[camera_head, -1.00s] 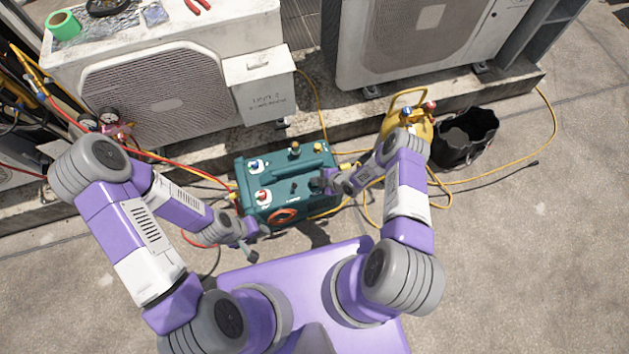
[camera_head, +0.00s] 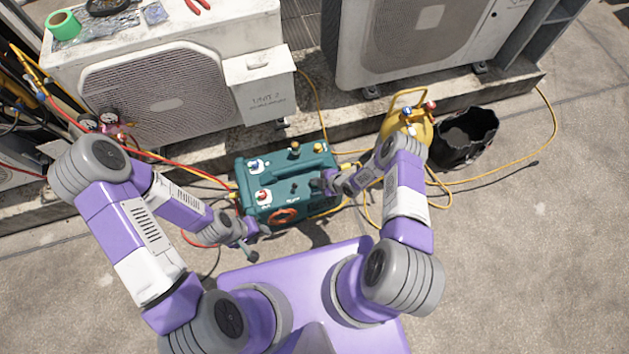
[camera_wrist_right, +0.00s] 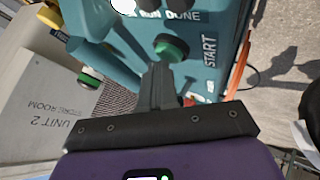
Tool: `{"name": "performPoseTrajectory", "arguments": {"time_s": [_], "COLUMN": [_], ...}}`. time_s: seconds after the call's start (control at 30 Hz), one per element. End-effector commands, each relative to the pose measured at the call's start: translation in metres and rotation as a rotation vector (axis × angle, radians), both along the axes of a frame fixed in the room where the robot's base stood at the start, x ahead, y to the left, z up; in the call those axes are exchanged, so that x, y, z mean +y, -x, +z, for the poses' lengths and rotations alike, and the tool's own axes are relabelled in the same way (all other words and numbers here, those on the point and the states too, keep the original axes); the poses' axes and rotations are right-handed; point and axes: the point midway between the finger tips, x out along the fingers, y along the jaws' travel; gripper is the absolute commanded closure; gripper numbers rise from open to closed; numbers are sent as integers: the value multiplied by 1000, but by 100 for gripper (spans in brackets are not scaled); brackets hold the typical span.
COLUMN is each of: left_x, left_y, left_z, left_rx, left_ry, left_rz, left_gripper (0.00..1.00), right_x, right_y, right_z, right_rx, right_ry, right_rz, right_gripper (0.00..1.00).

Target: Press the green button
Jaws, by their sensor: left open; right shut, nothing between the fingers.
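The green button (camera_wrist_right: 171,47) sits in a dark ring beside the word START on the teal machine (camera_wrist_right: 207,80), in the right wrist view. My right gripper (camera_wrist_right: 160,70) is shut and empty, its fingertips close to the button and overlapping its lower edge in the picture. I cannot tell whether they touch it. In the head view the teal machine (camera_head: 262,181) stands on the ground, and my right gripper (camera_head: 322,184) is at its right side, where the button is not clearly visible. My left gripper (camera_head: 259,243) is open and empty near the machine's front left corner.
Condensers (camera_head: 165,100) stand behind the machine on a concrete ledge. A yellow cylinder (camera_head: 408,122) and a black bucket (camera_head: 466,137) are at right. Red hoses and yellow hoses (camera_head: 490,180) lie around the machine. The ground at far right is clear.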

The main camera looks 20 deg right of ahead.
Motion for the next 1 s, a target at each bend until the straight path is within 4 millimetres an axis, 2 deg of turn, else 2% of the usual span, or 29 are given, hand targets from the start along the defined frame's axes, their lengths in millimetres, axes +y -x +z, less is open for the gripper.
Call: {"name": "performPoseTrajectory", "arguments": {"time_s": [0.17,0.57,1.0], "left_x": [0,0,0], "left_y": [0,0,0], "left_z": [2,19,22], "left_rx": [0,0,0], "left_ry": [0,0,0], "left_rz": [0,0,0], "left_gripper": [57,57,57], "right_x": [-1,0,0], "right_y": [1,1,1], "right_z": [2,24,28], "right_rx": [2,1,0], "right_ry": [2,2,1], "right_rz": [0,1,1], "right_gripper": [100,100,100]}}
